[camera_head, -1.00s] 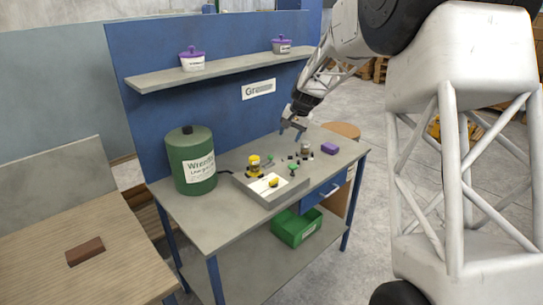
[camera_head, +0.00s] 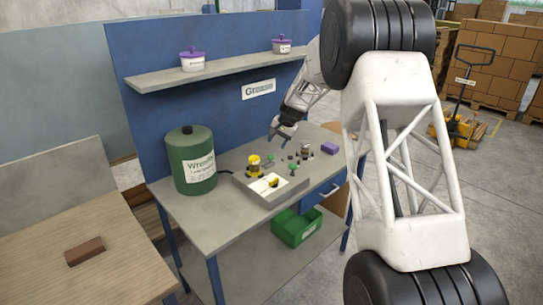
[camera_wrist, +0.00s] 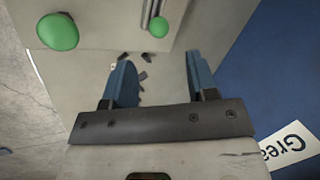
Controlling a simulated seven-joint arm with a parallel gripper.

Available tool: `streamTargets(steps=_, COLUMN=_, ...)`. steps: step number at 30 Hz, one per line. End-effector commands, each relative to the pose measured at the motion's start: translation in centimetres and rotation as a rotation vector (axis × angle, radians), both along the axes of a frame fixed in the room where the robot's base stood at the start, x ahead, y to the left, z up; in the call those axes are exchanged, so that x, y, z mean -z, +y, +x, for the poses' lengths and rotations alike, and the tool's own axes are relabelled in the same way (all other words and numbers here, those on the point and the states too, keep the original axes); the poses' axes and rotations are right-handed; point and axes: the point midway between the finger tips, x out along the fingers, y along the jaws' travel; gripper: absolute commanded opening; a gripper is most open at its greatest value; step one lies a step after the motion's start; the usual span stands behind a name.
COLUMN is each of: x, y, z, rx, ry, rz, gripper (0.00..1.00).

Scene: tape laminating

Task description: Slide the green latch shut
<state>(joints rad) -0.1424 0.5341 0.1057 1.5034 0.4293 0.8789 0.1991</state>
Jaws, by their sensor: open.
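Two green knobs show on or by the grey tray-like fixture (camera_head: 268,197) on the bench: a front one (camera_head: 293,167) and a back one (camera_head: 270,158). The wrist view also shows a larger green knob (camera_wrist: 57,32) at top left and a smaller one (camera_wrist: 158,27) at top centre, beside metal rods (camera_wrist: 152,10). I cannot tell which knob belongs to the latch. My gripper (camera_head: 281,137) is above the back of the bench, apart from the knobs. In the wrist view my gripper (camera_wrist: 160,70) has its blue fingers spread with nothing between them.
A yellow-and-black part (camera_head: 254,164) stands at the fixture. Small dark parts, a grey cup (camera_head: 305,151) and a purple block (camera_head: 330,148) lie to the right. A green canister (camera_head: 191,160) stands left. The blue back panel (camera_head: 235,125) rises close behind my gripper.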

Motion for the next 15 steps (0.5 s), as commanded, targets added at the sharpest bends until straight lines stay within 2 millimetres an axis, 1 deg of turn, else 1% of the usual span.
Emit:
streamTargets(steps=8, x=0.7, y=0.3, z=0.1, rx=0.000, ry=0.001, rz=0.000, gripper=0.53)
streamTargets(steps=11, x=1.5, y=0.5, z=0.1, rx=0.000, ry=0.001, rz=-0.001, gripper=0.53)
streamTargets(steps=15, x=3.0, y=1.0, z=0.3, rx=0.000, ry=0.001, rz=-0.001, gripper=0.53)
